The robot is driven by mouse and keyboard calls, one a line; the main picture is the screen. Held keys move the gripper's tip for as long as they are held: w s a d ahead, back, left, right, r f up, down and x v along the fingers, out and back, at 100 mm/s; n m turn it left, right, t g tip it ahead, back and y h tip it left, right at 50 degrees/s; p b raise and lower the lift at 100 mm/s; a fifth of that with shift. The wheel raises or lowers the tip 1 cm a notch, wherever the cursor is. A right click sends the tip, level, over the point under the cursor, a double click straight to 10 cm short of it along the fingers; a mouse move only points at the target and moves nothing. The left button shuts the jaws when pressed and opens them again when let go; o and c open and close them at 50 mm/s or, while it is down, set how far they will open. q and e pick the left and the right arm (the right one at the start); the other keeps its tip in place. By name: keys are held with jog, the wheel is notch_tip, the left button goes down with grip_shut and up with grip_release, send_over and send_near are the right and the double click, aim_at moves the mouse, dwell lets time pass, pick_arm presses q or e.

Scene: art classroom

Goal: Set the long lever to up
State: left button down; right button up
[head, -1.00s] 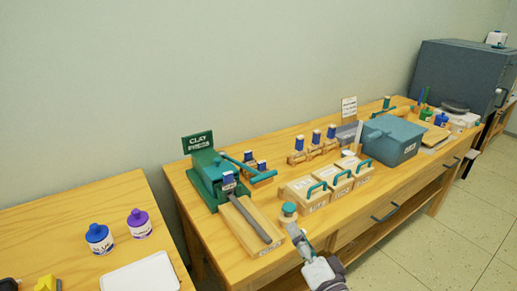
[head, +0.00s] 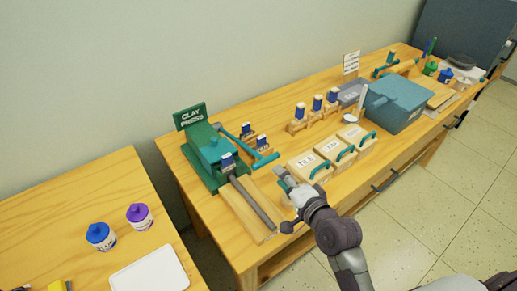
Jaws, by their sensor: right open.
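The green clay press (head: 205,155) stands at the left end of the long wooden table. A long teal lever (head: 239,141) runs from behind the press toward the right, low and close to level, and ends in a teal crossbar handle (head: 265,160). A grey bar (head: 256,204) lies along the wooden board in front of the press. My right gripper (head: 281,176) is open, in front of and slightly right of the crossbar handle, apart from it in the picture. It hides most of a small teal-topped thing near the table's front. My left gripper is out of view.
Wooden boxes with teal handles (head: 330,148) stand just right of my right gripper. Small blue-topped stands (head: 299,111) are behind them. A blue-grey bin (head: 395,100) is farther right. A second table (head: 90,205) at left holds a blue jar (head: 100,236) and a purple jar (head: 139,215).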

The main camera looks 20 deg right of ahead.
aim_at(261, 156)
jog(key=x, duration=1.2)
jog(key=shift+w+a+p, duration=0.1)
jog(key=shift+w+p, duration=0.15)
jog(key=shift+p, duration=0.15)
grip_shut()
